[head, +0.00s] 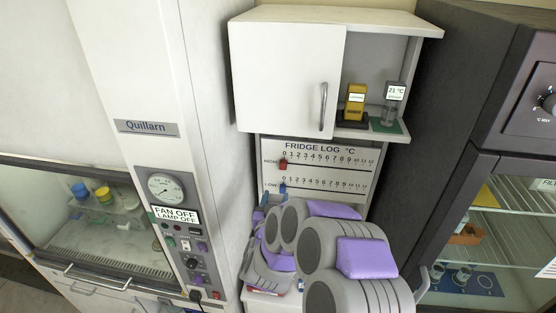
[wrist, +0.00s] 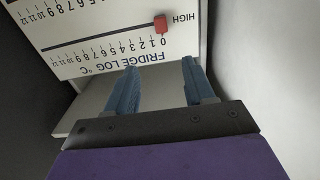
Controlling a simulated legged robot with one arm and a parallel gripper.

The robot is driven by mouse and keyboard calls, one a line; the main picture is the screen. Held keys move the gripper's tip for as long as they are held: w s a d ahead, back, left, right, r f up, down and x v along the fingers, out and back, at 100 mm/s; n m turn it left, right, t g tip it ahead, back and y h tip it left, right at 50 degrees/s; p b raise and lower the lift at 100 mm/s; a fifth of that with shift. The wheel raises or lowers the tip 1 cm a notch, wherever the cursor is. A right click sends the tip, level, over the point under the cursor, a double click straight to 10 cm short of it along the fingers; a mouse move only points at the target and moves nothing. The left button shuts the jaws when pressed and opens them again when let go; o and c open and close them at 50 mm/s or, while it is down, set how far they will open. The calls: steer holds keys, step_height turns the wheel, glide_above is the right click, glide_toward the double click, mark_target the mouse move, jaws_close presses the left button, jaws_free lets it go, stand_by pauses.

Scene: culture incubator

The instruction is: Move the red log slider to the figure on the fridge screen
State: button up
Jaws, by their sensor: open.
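The red slider (head: 283,164) sits at the 0 end of the upper HIGH row on the white FRIDGE LOG °C board (head: 335,171). The wrist view shows the board upside down, with the red slider (wrist: 159,24) beyond my fingertips and apart from them. My gripper (wrist: 160,80) is open and empty, its two blue fingers spread below the board's title. In the head view my gripper (head: 265,207) is near the board's lower left, partly hidden by my arm. I cannot identify a fridge screen or its figure in these views.
A blue slider (head: 282,187) sits near 0 on the LOW row. Above the board is a cabinet (head: 290,75) with a yellow device (head: 355,102) and a grey device (head: 394,103) reading 21 °C. A white panel (head: 160,130) stands left, a dark glass-doored unit (head: 500,200) right.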

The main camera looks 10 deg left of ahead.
steer(key=p, duration=0.1)
glide_toward(282, 165)
steer(key=w, duration=0.2)
steer(key=w+p, duration=0.1)
steer(key=w, duration=0.4)
steer(key=shift+w+d+r, duration=0.1)
steer(key=shift+w+d, duration=0.2)
steer(key=shift+w+a+p, duration=0.3)
steer(key=shift+w+p, duration=0.05)
steer(key=shift+w, duration=0.5)
steer(key=shift+d, duration=0.1)
steer(key=shift+d, duration=0.15)
steer(key=shift+d, duration=0.1)
steer(key=shift+c, duration=0.5)
jaws_close()
